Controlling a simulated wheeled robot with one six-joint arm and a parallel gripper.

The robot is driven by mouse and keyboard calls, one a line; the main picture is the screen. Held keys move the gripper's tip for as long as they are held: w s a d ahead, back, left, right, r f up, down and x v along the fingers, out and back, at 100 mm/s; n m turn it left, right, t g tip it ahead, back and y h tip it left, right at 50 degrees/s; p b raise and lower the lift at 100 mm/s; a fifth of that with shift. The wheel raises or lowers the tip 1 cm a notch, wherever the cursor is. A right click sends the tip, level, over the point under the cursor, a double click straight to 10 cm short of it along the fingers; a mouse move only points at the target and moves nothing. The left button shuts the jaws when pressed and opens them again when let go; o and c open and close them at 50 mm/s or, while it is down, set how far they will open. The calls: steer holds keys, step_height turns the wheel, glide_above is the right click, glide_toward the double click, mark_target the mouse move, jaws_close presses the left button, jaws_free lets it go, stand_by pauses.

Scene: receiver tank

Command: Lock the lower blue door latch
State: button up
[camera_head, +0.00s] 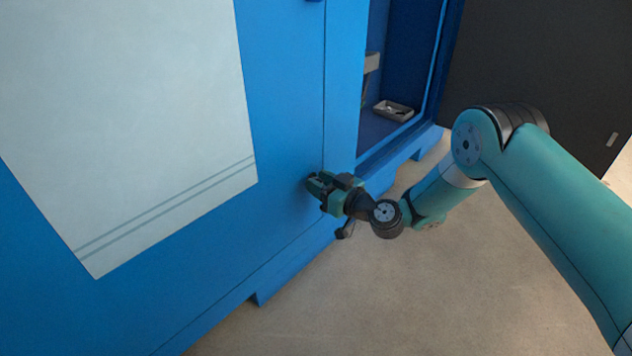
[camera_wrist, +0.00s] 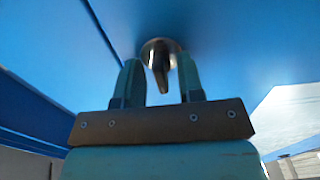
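The lower latch (camera_wrist: 161,58) shows in the wrist view as a dark metal knob with a narrow lever on the blue door (camera_wrist: 215,35). Its lever hangs roughly downward between the fingers of my gripper (camera_wrist: 160,78). The fingers are open, one on each side, with a visible gap to the lever. In the head view my gripper (camera_head: 316,185) is close to the door (camera_head: 285,130) near its right edge, low down. It hides the latch there.
A pale panel (camera_head: 130,110) covers much of the door. To the right, an open blue cabinet (camera_head: 410,60) holds a small grey tray (camera_head: 394,110). A dark wall (camera_head: 540,55) stands behind. The concrete floor (camera_head: 440,290) is clear.

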steer(key=shift+a, duration=0.1)
steer(key=shift+c, duration=0.2)
steer(key=shift+s, duration=0.1)
jaws_close()
steer(key=shift+m, duration=0.3)
steer(key=m+p, duration=0.2)
steer(key=m, duration=0.1)
steer(key=shift+r+m, duration=0.1)
steer(key=shift+m, duration=0.3)
steer(key=m+p, duration=0.2)
steer(key=m, duration=0.2)
steer(key=shift+m, duration=0.3)
steer(key=m+p, duration=0.1)
steer(key=m, duration=0.3)
steer(key=shift+f, duration=0.2)
steer(key=shift+f+m+p, duration=0.15)
steer(key=shift+m+p, duration=0.45)
steer(key=shift+m, duration=1.8)
